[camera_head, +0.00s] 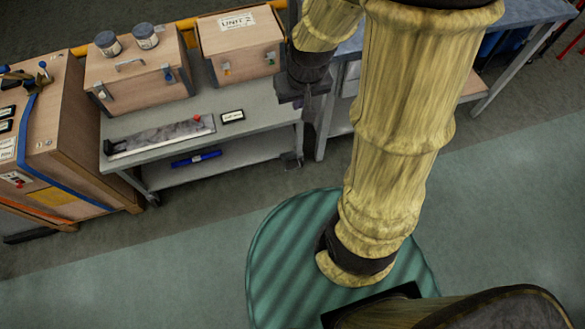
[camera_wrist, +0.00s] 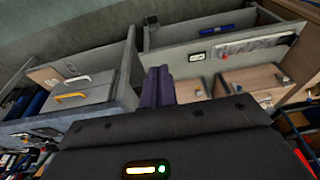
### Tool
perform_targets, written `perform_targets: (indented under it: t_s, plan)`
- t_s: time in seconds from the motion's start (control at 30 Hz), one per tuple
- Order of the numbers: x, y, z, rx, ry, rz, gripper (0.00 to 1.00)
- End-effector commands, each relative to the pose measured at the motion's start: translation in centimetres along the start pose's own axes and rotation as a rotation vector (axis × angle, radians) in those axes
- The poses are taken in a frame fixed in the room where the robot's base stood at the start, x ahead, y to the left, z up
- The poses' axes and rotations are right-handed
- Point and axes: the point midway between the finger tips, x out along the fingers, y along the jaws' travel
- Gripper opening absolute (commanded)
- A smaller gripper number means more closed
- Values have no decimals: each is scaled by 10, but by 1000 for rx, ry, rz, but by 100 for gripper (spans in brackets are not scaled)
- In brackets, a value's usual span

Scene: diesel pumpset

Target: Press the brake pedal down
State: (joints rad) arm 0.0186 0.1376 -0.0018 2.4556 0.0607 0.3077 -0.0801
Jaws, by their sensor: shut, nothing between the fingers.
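A small dark grey piece at the trolley's lower front right corner (camera_head: 292,160) looks like the brake pedal; it is too small to tell whether it is up or down. In the wrist view a small grey square piece (camera_wrist: 152,20) near the trolley's edge may be the same part. My gripper (camera_head: 306,112) is by the trolley's right end, above that corner and apart from the piece. In the wrist view its two dark fingers (camera_wrist: 158,88) lie together, with nothing between them.
The grey trolley (camera_head: 255,115) carries a patterned plate with a red knob (camera_head: 165,135); two wooden boxes (camera_head: 135,72) (camera_head: 240,42) are behind. A blue tool (camera_head: 196,159) lies on its lower shelf. A workbench (camera_head: 490,12) stands right. The floor in front (camera_head: 150,265) is clear.

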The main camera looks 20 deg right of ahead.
Motion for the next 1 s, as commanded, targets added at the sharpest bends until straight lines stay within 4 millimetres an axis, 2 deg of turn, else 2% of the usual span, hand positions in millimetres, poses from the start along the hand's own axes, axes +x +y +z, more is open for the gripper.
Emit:
perform_targets:
  t_s: [0.03, 1.0]
  plan:
    - [22, 1, 1, 2, 0, -1, 0]
    - [258, 18, -23, 1, 19, -9, 0]
